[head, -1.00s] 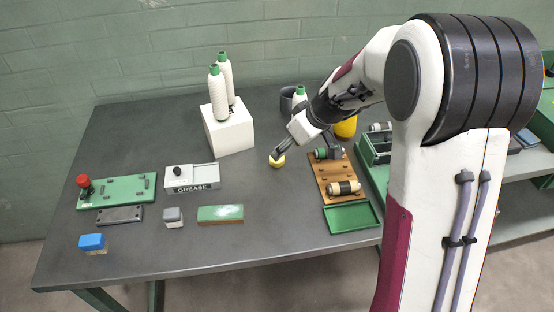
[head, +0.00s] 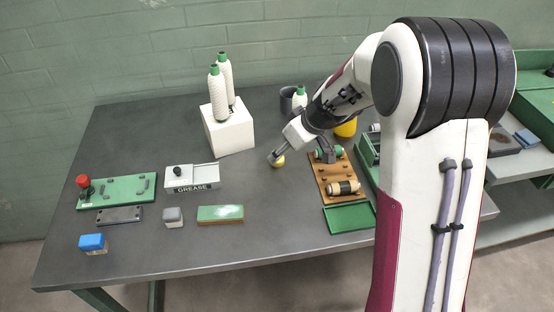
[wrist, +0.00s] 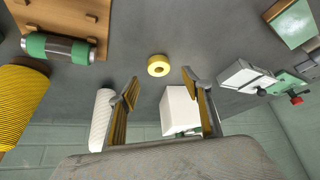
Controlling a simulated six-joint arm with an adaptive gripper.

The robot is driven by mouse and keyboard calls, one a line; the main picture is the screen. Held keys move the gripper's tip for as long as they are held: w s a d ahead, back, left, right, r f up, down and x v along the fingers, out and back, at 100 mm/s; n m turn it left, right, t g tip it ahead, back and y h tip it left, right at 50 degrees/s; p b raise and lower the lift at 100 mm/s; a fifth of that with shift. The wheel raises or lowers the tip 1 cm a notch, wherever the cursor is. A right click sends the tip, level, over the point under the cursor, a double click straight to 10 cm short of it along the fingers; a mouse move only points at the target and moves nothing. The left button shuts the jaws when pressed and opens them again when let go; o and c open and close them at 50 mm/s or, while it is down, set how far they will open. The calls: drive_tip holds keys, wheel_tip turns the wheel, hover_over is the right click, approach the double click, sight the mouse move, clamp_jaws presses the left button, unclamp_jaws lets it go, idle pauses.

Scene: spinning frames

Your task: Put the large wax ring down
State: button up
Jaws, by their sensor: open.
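The large wax ring (wrist: 158,66) is a yellow ring with a central hole, lying flat on the grey table in the wrist view. In the head view the ring (head: 279,161) shows partly, just below my gripper (head: 275,156). In the wrist view my gripper (wrist: 158,88) is open, with its fingertips apart and nothing between them. The ring lies beyond the fingertips, roughly centred between them. I cannot tell from these views how far above the table the fingertips are.
A white block (head: 229,134) with white bobbins (head: 216,95) stands left of the gripper. A wooden rack (head: 334,186) with rollers and a green tray (head: 349,218) lie to the right. A grease box (head: 192,177) is at left. The table between grease box and rack is mostly clear.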

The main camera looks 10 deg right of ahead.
drive_tip(key=shift+x, duration=2.6)
drive_tip(key=shift+d, duration=0.2)
drive_tip(key=c, duration=1)
drive_tip(key=shift+r, duration=5)
